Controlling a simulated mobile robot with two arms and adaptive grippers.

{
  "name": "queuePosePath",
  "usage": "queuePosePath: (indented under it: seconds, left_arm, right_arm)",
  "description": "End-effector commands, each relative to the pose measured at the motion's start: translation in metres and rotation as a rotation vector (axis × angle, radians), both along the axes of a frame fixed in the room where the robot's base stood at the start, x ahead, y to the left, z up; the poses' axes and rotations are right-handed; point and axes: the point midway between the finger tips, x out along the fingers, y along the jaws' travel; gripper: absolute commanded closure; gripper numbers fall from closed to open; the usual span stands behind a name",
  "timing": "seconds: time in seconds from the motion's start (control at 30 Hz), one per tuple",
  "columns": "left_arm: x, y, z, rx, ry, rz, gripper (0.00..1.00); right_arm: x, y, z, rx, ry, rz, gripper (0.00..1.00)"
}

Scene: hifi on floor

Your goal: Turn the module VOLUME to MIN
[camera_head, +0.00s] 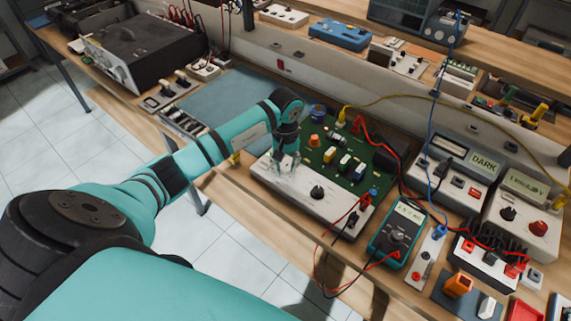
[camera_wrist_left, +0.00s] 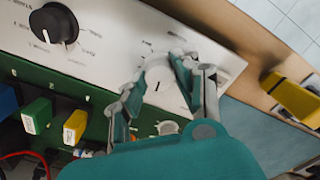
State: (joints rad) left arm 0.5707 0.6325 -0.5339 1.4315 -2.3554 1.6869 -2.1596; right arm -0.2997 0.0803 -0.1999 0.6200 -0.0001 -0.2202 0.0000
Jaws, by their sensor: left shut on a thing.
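The module has a white front panel (camera_head: 335,208) and a green circuit board (camera_head: 350,181) behind it. My left gripper (camera_head: 286,168) is over the left part of the panel. In the left wrist view, its fingers are shut on a white round knob (camera_wrist_left: 158,72), one on each side. A short dark mark on the knob points toward the bottom of that view. A black knob (camera_head: 317,192) is farther along the panel; it also shows in the left wrist view (camera_wrist_left: 54,25). The panel lettering is too small to read. My right gripper is not in view.
A teal multimeter (camera_head: 397,236) and red and black leads lie right of the module. A blue-grey mat (camera_head: 228,100) lies behind my left arm. Yellow and green blocks (camera_wrist_left: 75,127) stand on the board near the gripper. The bench's front edge is close to the panel.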

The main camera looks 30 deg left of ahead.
Motion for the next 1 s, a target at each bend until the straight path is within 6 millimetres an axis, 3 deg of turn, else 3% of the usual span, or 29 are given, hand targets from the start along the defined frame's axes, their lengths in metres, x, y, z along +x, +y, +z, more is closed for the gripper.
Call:
queuePosePath:
  seconds: [0.37,0.6,1.0]
  left_arm:
    - [0.001,0.002,-0.004,0.003,-0.003,0.156,1.0]
    - [0.001,0.002,-0.003,0.003,-0.003,0.368,1.0]
    - [0.0,0.001,-0.001,0.001,-0.003,0.75,1.0]
  right_arm:
    - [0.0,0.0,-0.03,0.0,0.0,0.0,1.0]
    - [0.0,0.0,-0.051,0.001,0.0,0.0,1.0]
    - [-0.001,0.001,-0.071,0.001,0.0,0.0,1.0]
